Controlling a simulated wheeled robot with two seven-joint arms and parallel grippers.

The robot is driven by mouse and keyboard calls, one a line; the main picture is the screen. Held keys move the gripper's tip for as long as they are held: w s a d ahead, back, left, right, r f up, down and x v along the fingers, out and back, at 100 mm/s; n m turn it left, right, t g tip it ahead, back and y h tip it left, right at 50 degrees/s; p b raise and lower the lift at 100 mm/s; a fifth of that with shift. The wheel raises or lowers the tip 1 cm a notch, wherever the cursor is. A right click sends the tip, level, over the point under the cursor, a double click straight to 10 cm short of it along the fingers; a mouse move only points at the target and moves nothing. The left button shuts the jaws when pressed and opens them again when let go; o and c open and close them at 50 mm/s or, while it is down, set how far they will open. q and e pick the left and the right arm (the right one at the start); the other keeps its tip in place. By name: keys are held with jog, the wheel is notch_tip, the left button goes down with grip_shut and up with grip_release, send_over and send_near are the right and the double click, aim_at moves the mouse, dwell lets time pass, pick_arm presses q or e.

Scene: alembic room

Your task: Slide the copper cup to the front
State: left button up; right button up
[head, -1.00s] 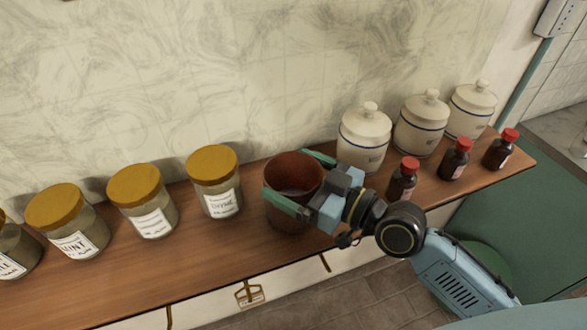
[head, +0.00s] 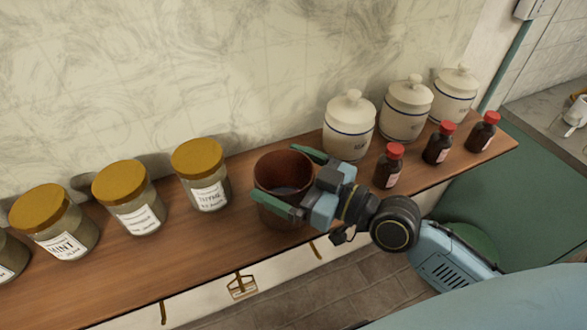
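The copper cup (head: 272,178) is reddish brown, open at the top and upright on the wooden shelf (head: 190,256), around the middle of the head view. My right gripper (head: 284,178) comes from the right with its two green fingers on either side of the cup, one on the near side and one on the far side. The fingers appear to be closed against the cup's walls, though the contact on the far side is partly hidden. My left gripper is not in view.
Several glass spice jars with yellow lids, such as the thyme jar (head: 201,176), stand left of the cup. White lidded canisters (head: 349,126) and dark bottles with red caps (head: 389,167) stand to the right. The shelf before the jars is bare.

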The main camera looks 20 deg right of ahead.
jog(key=b+v, duration=0.2)
jog(key=v, duration=1.1)
jog(key=shift+s+d, duration=0.15)
dwell(0.3)
